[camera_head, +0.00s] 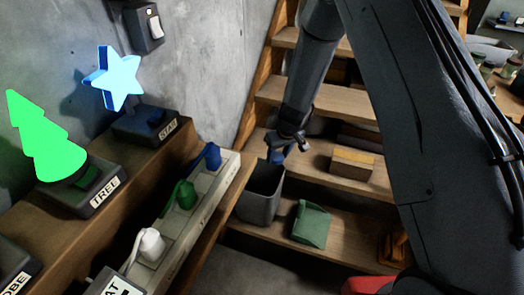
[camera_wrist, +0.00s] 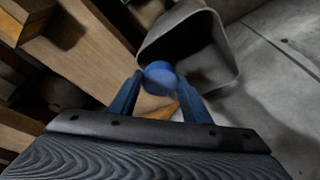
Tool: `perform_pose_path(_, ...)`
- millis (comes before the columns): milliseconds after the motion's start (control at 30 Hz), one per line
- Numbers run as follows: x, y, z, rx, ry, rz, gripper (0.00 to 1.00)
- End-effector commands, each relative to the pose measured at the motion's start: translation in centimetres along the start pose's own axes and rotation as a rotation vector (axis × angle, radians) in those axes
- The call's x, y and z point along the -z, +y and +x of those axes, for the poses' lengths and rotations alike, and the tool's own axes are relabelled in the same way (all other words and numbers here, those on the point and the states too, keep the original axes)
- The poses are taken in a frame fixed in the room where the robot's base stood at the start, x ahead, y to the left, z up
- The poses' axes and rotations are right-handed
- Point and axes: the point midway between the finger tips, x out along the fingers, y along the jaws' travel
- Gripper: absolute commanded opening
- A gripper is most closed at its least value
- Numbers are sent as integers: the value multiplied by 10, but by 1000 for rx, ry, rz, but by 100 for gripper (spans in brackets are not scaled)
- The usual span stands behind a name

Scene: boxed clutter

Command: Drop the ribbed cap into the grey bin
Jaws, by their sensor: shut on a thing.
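My gripper (camera_head: 287,152) is at the end of my arm, just above the upper edge of the grey bin (camera_head: 258,207) in the head view. In the wrist view, my gripper (camera_wrist: 160,90) is shut on a round blue cap (camera_wrist: 160,73) between its two dark blue fingers. Ribs on the cap cannot be made out. The grey bin (camera_wrist: 226,72) lies just beyond the cap in the wrist view, and the cap overlaps its near rim. I cannot tell whether the cap is fully over the opening. The bin's bottom is hidden in the head view.
The bin stands on wooden steps (camera_head: 330,100). A green object (camera_head: 311,224) is beside it, and a tan block (camera_head: 352,162) lies on the step to the right. A power strip (camera_head: 178,225) with plugs is at left, below the glowing tree (camera_head: 45,140) and star (camera_head: 118,78) lamps.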

Motion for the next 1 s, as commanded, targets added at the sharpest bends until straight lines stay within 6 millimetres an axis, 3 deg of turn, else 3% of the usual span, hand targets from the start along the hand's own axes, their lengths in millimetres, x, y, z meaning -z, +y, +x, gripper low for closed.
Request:
perform_pose_path(400, 10, -50, 16, 7, -7, -44, 22)
perform_pose_path(667, 10, -57, 26, 7, -5, -50, 22)
perform_pose_path(1000, 2, -57, 54, 8, -6, -49, 22)
